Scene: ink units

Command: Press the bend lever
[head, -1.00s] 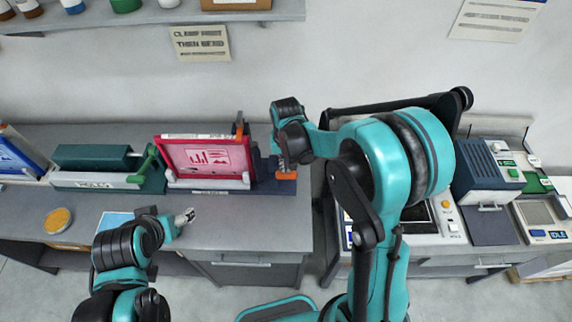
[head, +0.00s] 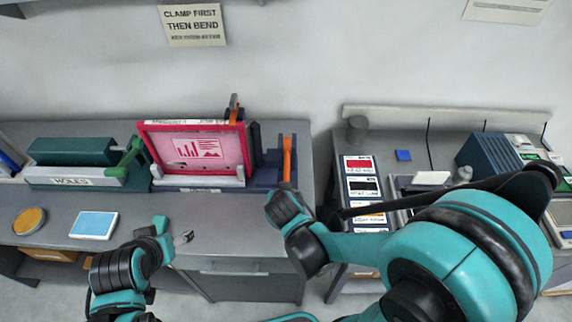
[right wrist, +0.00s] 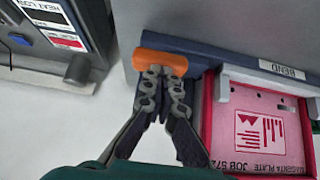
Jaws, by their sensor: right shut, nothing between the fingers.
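The orange bend lever (head: 287,158) stands at the right end of the dark blue bend unit (head: 262,176). In the right wrist view its orange grip (right wrist: 150,62) lies just beyond my fingertips. My right gripper (right wrist: 165,74) is shut and empty, its tips at or very close to the grip; I cannot tell if they touch. In the head view the right gripper (head: 281,193) is just in front of the lever. The magenta plate (head: 196,151) sits upright in its red frame beside the lever. My left gripper (head: 187,238) is low at left, away from the unit; its finger state is unclear.
A green holes unit (head: 75,178) stands left of the plate. A blue pad (head: 94,225) and an orange disc (head: 30,221) lie near the bench's front. A gap separates this bench from the right one, with its coloured cards (head: 360,188). A "clamp first then bend" sign (head: 193,25) hangs behind.

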